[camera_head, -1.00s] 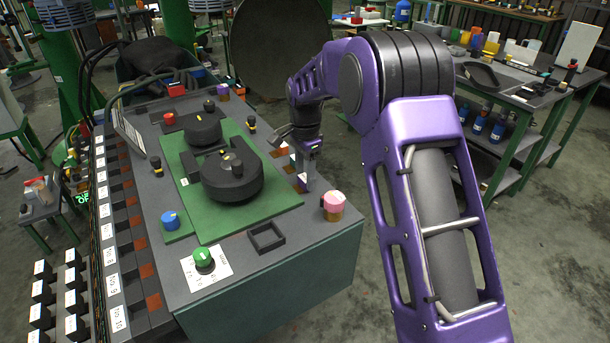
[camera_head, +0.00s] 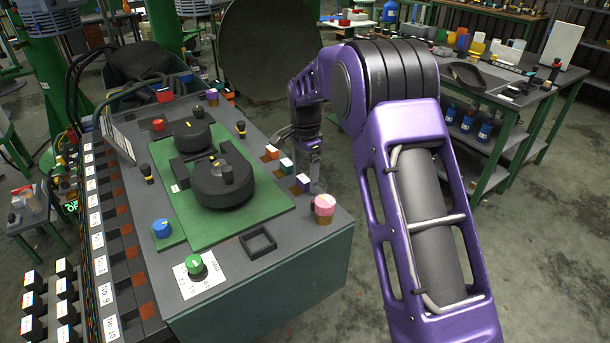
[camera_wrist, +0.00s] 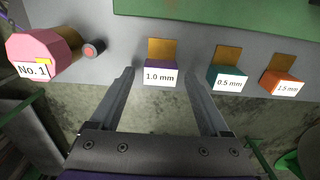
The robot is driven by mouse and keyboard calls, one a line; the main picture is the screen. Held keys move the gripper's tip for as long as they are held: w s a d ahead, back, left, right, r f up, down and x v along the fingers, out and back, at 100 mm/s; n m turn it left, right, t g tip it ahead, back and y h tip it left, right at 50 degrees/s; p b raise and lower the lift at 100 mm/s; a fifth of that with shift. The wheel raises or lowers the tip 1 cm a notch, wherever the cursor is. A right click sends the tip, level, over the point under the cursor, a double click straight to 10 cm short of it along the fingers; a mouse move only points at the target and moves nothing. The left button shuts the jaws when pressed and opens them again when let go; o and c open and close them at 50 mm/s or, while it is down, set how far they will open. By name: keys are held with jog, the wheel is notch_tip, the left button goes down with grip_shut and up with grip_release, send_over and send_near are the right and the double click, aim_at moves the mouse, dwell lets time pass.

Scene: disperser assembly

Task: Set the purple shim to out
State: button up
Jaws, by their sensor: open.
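The purple shim (camera_wrist: 160,64) has a white "1.0 mm" label on its front and sits at the edge of the grey console, with a brown patch right behind it. It also shows in the head view (camera_head: 303,182), close to my gripper. My gripper (camera_wrist: 159,72) is open and empty in the wrist view, one finger on each side of the purple shim's label, with gaps on both sides. In the head view my gripper (camera_head: 316,178) hangs beside the console's right edge. Whether the fingertips reach past the shim's front face is unclear.
A teal "0.5 mm" shim (camera_wrist: 228,77) and an orange "1.5 mm" shim (camera_wrist: 282,84) sit along the same edge to the right. A pink "No.1" knob (camera_wrist: 42,52) and a small red-tipped button (camera_wrist: 94,48) are to the left. Open floor lies below the edge.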

aim_at(305, 178)
notch_tip(305, 178, up, 18)
jog(key=p, duration=0.1)
jog(key=shift+f, duration=0.25)
